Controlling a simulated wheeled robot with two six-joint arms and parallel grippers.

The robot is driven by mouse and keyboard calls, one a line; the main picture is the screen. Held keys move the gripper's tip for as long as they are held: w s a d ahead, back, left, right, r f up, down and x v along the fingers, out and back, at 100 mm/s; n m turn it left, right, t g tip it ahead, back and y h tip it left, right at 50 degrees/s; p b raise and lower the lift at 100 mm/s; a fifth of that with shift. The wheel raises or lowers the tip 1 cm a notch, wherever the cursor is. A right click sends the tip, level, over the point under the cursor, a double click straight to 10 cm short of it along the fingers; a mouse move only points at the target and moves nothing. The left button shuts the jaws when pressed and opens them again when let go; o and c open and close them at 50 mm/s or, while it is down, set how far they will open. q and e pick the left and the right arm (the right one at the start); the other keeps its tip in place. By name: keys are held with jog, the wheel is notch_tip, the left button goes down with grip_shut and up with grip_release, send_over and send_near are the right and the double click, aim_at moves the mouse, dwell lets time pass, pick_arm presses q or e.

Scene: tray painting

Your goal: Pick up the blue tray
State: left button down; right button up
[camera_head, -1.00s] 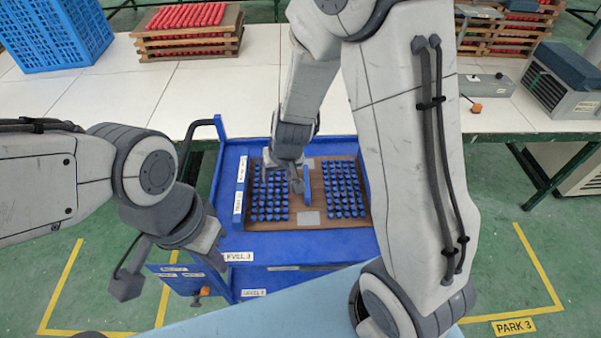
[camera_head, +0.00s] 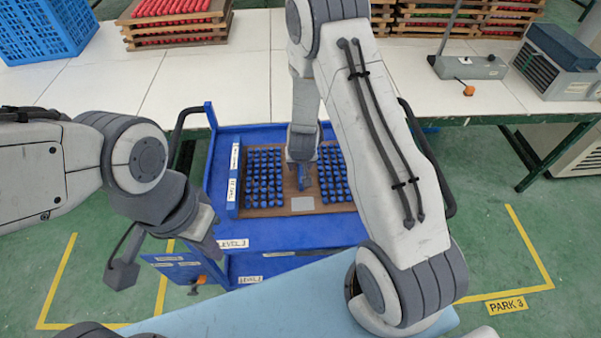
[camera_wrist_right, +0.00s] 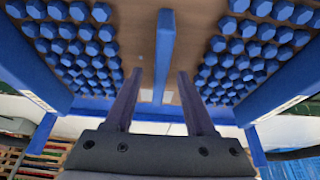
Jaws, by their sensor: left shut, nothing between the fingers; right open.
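The blue tray is a brown wooden board (camera_head: 303,204) with rows of blue pieces on both sides and an upright blue handle bar (camera_wrist_right: 165,50) along its middle. It lies on the top level of a blue cart (camera_head: 290,236). My right gripper (camera_head: 302,182) is above the tray's middle, between the two blocks of blue pieces. In the right wrist view its two fingers (camera_wrist_right: 155,80) are apart, with the handle bar ahead between them; I cannot tell any contact. The right arm hides part of the tray. My left gripper (camera_head: 208,245) is shut and empty at the cart's front left corner.
A white table (camera_head: 210,85) stands behind the cart, with a blue crate (camera_head: 50,30) and stacked wooden trays of red pieces (camera_head: 172,36). A grey device (camera_head: 470,67) stands at the right. Black cart rails rise at both sides. Green floor is open at the right.

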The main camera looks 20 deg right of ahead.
jog(key=shift+w+f, duration=0.3)
jog(key=shift+f, duration=0.35)
grip_shut()
jog(key=shift+r, duration=0.15)
dwell(0.8)
